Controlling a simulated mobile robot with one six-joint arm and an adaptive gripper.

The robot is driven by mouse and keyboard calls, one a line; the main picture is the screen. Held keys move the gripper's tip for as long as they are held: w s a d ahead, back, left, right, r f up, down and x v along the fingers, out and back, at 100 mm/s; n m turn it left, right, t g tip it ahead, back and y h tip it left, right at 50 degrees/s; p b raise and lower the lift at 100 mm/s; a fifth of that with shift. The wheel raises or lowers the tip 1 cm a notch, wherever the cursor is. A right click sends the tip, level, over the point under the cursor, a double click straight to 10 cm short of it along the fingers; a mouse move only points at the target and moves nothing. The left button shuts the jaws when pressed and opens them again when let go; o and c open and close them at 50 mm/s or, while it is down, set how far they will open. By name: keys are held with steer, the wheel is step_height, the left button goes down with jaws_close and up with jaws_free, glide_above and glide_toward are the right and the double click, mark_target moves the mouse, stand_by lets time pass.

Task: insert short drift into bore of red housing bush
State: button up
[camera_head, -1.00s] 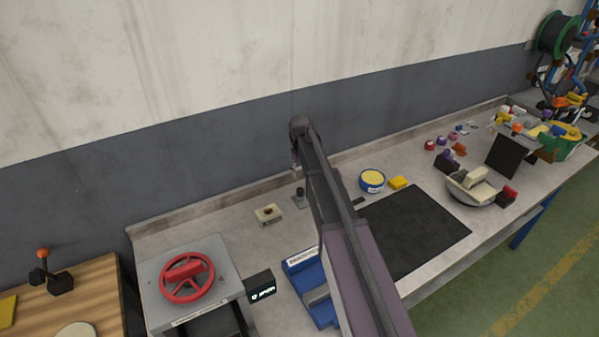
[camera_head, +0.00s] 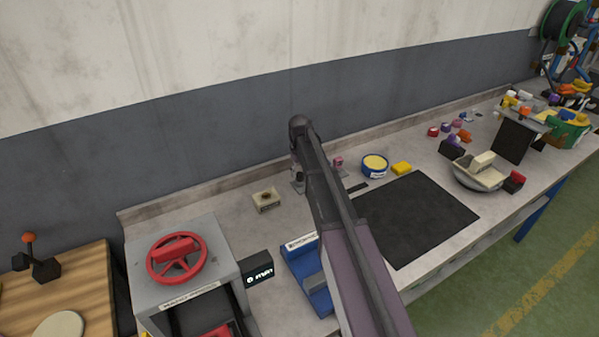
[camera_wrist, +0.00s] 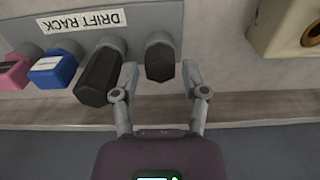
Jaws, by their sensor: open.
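The drift rack (camera_wrist: 150,18) is a grey labelled strip in the wrist view. It holds two dark drifts and two with coloured ends, pink (camera_wrist: 14,72) and blue (camera_wrist: 52,68). The dark drift at the right (camera_wrist: 160,60) looks like the shorter one; a longer dark drift (camera_wrist: 98,78) stands left of it. My gripper (camera_wrist: 160,72) is open, with one finger on each side of the shorter drift; I cannot tell whether they touch it. A red part (camera_head: 217,332) shows at the bottom of the head view below the press; I cannot tell if it is the red housing bush.
A cream block with a brass-ringed hole (camera_wrist: 280,25) stands right of the rack. A grey press with a red handwheel (camera_head: 176,258) is at the left. A blue holder (camera_head: 305,270) and a black mat (camera_head: 425,220) lie on the bench. A wall rises behind.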

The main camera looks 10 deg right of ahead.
mark_target(300, 174)
steer(key=shift+f+b, duration=1.45)
steer(key=shift+f, duration=0.3)
jaws_close()
